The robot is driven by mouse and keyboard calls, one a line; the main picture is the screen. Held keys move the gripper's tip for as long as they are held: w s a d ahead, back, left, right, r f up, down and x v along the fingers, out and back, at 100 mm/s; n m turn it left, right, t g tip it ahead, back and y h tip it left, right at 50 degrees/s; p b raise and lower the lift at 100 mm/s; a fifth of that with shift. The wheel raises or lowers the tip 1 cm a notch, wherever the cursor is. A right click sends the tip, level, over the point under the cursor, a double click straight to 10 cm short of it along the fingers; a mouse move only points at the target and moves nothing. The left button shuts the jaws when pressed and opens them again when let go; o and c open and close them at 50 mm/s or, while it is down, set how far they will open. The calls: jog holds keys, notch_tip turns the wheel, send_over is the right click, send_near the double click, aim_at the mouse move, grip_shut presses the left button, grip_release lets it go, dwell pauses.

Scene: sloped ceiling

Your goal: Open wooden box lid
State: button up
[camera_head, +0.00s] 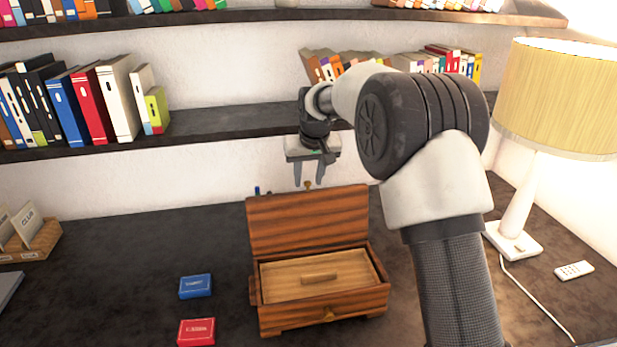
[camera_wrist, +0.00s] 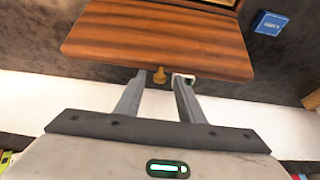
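The wooden box (camera_head: 325,306) stands on the dark desk in the head view, with striped brown walls. Its lid (camera_head: 308,221) is raised, standing up at the box's back edge. A lighter inner panel with a small wooden handle (camera_head: 319,279) shows inside the box. A small brass knob (camera_head: 308,185) shows at the lid's top edge. My gripper (camera_head: 309,184) is above the lid's top edge, fingers pointing down and apart. In the wrist view the gripper (camera_wrist: 158,82) has its open fingers on either side of the knob (camera_wrist: 160,76), near the lid (camera_wrist: 160,40). Whether they touch the lid is unclear.
A blue card box (camera_head: 195,286) and a red card box (camera_head: 196,332) lie left of the wooden box. A lamp (camera_head: 520,205) and a remote (camera_head: 574,270) stand at the right. A bookshelf (camera_head: 225,122) runs behind. The desk's left middle is clear.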

jog(key=shift+f, duration=0.1)
grip_shut()
jog(key=shift+s+f+b, duration=0.1)
jog(key=shift+f+b, duration=0.1)
jog(key=shift+b, duration=0.6)
jog(key=shift+s+d+t+b, duration=0.15)
jog(key=shift+s+t+b, duration=0.2)
jog(key=shift+b, duration=0.5)
jog(key=s+d+t+b, duration=0.2)
jog(key=s+b, duration=0.4)
jog(key=b, duration=0.3)
jog(key=shift+s+r+y, duration=0.35)
jog(key=shift+r+y, duration=0.05)
